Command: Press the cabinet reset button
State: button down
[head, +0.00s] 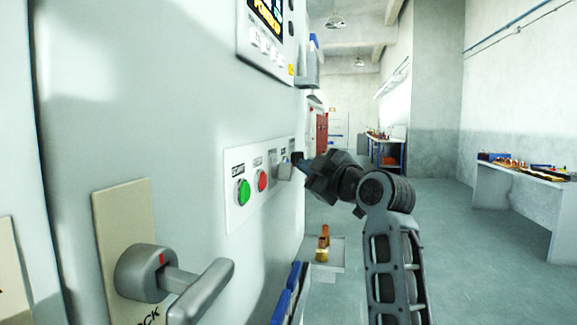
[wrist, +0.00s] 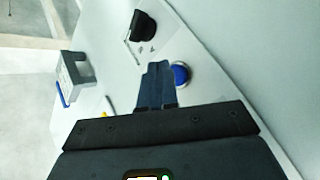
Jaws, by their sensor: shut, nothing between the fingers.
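The cabinet (head: 150,90) fills the left of the head view. Its white control panel (head: 238,222) carries a green button (head: 243,192) and a red button (head: 262,180). My gripper (head: 299,162) is at the panel's far right end and hides part of it. In the wrist view, a blue round button (wrist: 181,75) sits on the panel, just right of my shut, empty fingers (wrist: 158,70). The fingertips overlap its left edge in the picture. I cannot tell whether they touch it. No reset label is readable.
A black rotary knob (wrist: 143,27) is beyond the fingertips. A grey bracket-shaped part (wrist: 76,70) stands out at the left in the wrist view. A lever handle (head: 200,290) juts from the cabinet at lower left. A display unit (head: 266,62) is above the panel.

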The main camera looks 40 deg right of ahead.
jog(key=shift+w+a, duration=0.15)
jog(key=shift+w+a, duration=0.15)
jog(key=shift+w, duration=0.05)
jog(key=shift+w+a, duration=0.3)
jog(key=shift+w, duration=0.1)
dwell(1.2)
jog(key=shift+s+d, duration=0.5)
jog(key=shift+s, duration=0.25)
jog(key=s+d, duration=0.1)
jog(key=s, duration=0.1)
jog(key=s+d, duration=0.2)
jog(key=shift+d, duration=0.1)
dwell(0.5)
dwell(0.5)
